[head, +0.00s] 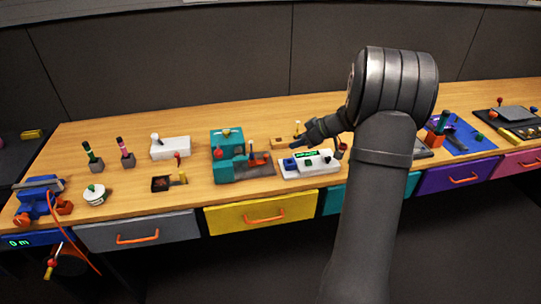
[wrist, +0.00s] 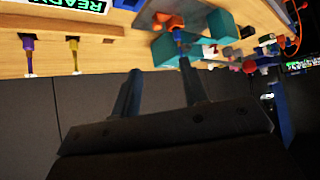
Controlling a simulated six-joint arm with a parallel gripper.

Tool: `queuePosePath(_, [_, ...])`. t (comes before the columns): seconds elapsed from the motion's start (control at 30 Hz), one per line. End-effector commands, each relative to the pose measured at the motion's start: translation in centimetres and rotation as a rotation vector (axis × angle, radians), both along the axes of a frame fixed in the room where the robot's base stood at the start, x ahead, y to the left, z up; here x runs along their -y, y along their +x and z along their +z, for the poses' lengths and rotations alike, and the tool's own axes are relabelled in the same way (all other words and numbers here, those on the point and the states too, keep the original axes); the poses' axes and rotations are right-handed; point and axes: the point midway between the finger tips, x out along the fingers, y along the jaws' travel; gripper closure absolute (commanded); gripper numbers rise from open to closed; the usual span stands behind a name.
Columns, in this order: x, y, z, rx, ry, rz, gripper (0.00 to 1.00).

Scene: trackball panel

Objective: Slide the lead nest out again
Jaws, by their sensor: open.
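My gripper (head: 299,142) is open above the bench, between the teal machine (head: 228,143) and the white panel (head: 310,164). In the wrist view its two fingers (wrist: 158,66) are spread with nothing held between them. The teal machine has a red ball knob, and a dark plate with orange pieces (head: 259,160) lies at its right side. The machine's teal parts (wrist: 220,25) and an orange piece (wrist: 166,20) show beyond the fingertips in the wrist view. Which part is the lead nest I cannot tell for sure.
The white panel has a green READY display (wrist: 82,4) and a blue part. A wooden block (head: 281,143) stands behind it. A white box (head: 171,148) and a small dark tray (head: 162,184) stand left of the machine. Drawers (head: 262,213) line the bench front.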

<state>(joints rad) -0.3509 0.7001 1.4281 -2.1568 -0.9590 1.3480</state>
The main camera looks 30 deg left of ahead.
Motion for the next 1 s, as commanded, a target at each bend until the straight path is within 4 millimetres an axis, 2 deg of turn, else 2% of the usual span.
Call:
queuePosePath(0.13, [-0.1, 0.4, 0.0, 0.004, -0.028, 0.002, 0.59])
queuePosePath(0.27, [-1.0, 0.4, -1.1, 0.0, -0.029, 0.003, 0.59])
queuePosePath(0.8, [-9.1, 0.3, -9.2, 0.002, -0.028, 0.004, 0.59])
queuePosePath(1.0, [-11.2, 0.4, -11.3, 0.003, -0.027, 0.003, 0.59])
